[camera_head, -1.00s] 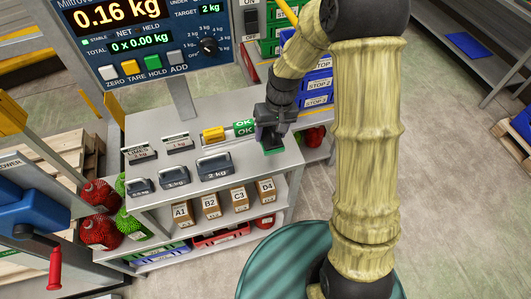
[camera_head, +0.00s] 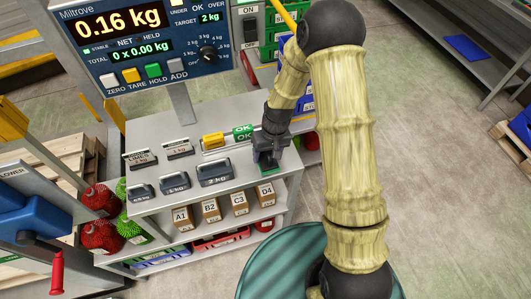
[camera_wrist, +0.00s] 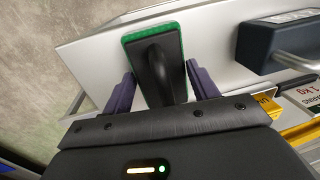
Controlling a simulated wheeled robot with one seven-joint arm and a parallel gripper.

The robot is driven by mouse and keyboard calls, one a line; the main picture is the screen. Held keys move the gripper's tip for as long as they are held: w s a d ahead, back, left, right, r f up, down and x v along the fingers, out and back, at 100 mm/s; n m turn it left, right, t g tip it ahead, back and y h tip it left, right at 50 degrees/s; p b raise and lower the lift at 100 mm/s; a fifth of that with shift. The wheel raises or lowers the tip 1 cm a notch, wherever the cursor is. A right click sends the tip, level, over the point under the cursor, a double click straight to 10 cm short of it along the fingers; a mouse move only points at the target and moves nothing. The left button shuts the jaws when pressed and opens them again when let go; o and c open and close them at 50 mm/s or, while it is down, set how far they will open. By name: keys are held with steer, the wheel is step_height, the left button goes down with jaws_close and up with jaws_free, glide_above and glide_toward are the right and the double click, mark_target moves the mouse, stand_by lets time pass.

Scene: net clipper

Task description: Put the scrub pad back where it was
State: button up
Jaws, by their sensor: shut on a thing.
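The scrub pad is a green pad under a black block with an upright black handle. In the wrist view the scrub pad (camera_wrist: 150,38) lies between my gripper's purple fingers, over the grey bench top. My gripper (camera_head: 267,163) is shut on its handle. In the head view the scrub pad (camera_head: 266,189) shows below the fingers, at the right end of the bench top (camera_head: 235,186). I cannot tell whether it touches the surface. The fingers hide part of the handle.
Left of the pad stand dark weights, the nearest marked 2 kg (camera_head: 214,172). Behind are a yellow block (camera_head: 213,141), a green OK sign (camera_head: 243,132) and small label plates. The scale display (camera_head: 150,40) rises at the back. Boxes (camera_head: 211,211) fill the shelf below.

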steer(key=shift+d+f, duration=0.2)
steer(key=shift+d, duration=0.25)
steer(key=o, duration=0.9)
steer(key=shift+a, duration=0.15)
steer(key=shift+r, duration=0.2)
steer(key=shift+r, duration=0.25)
steer(key=r, duration=0.3)
steer(key=d+r+b, duration=0.1)
steer(key=r, duration=0.3)
steer(key=r+b, duration=0.1)
steer(key=r, duration=0.3)
steer(key=shift+w+d+r, duration=0.15)
steer(key=shift+w+d, duration=0.05)
steer(key=shift+d, duration=0.15)
